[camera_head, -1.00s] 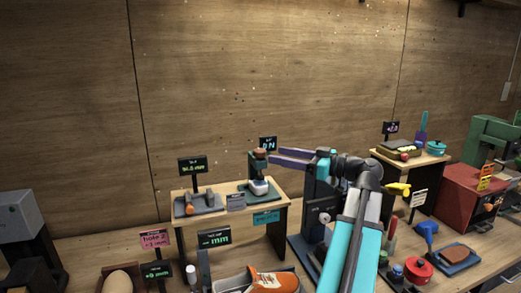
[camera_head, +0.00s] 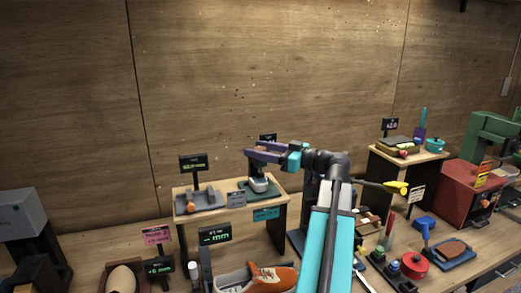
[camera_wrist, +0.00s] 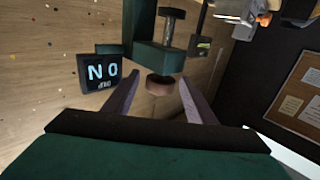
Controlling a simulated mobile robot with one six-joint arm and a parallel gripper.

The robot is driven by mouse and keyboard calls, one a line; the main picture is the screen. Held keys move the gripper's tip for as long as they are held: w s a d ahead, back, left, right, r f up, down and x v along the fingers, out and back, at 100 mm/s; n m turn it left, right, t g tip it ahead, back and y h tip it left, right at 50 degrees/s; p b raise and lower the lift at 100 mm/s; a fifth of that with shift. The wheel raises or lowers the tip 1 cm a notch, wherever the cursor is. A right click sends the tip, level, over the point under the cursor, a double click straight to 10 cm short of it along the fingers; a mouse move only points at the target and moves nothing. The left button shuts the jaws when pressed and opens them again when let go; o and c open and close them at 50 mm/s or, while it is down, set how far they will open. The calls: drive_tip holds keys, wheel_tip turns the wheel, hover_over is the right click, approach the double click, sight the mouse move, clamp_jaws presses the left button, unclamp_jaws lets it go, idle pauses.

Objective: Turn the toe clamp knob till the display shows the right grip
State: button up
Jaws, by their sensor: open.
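The toe clamp (camera_head: 256,168) is a dark green frame on the small wooden stand, with a pale block beneath it. Its round brown knob (camera_wrist: 160,88) is between my gripper's fingers (camera_wrist: 158,82) in the wrist view, with a narrow gap on each side. In the head view my open gripper (camera_head: 263,151) is at the clamp's top and partly hides the knob. The display (camera_wrist: 100,72) appears upside down in the wrist view and reads 0 N, with a small unreadable line. In the head view the display (camera_head: 268,138) is partly hidden behind my gripper.
The wooden stand (camera_head: 232,219) also holds a grey fixture (camera_head: 199,200) with its own display (camera_head: 193,163). An orange sneaker (camera_head: 268,280) lies below it on the bench. A yellow-handled tool (camera_head: 397,187) and a red box (camera_head: 468,190) are to the right.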

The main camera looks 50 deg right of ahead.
drive_tip(key=shift+c, duration=0.4)
drive_tip(key=c, duration=1)
drive_tip(key=shift+o, duration=0.2)
